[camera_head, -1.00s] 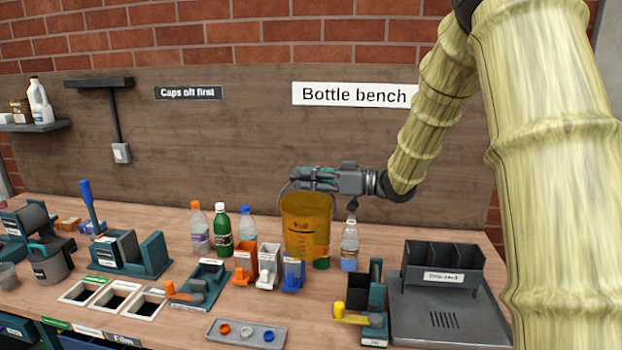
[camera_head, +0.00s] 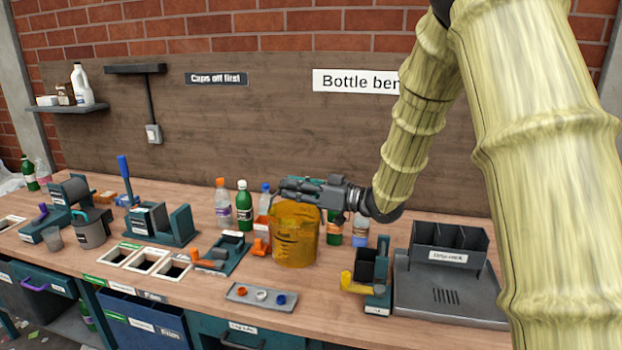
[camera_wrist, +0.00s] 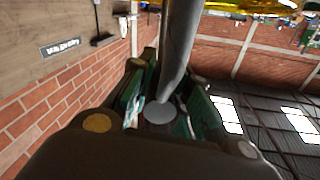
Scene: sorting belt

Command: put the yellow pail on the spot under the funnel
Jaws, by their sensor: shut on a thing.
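The yellow pail (camera_head: 296,240) is amber, see-through and upright. It is at the middle of the head view, in front of the bench's right half. My gripper (camera_head: 290,188) is at its top, shut on it, with the arm reaching in from the right. In the wrist view my gripper (camera_wrist: 160,105) has a grey curved bar between its fingers, and a yellow strip (camera_wrist: 240,6) shows at the top edge. I cannot tell whether the pail's base touches the bench. I cannot make out the funnel or the spot under it.
Bottles (camera_head: 244,206) stand behind the pail, partly hidden. A shallow tray (camera_head: 235,296) with several caps lies in front of it. A drip rack (camera_head: 418,290) and a yellow-handled device (camera_head: 376,300) stand right. Open chutes (camera_head: 122,262) and teal devices (camera_head: 185,225) are left.

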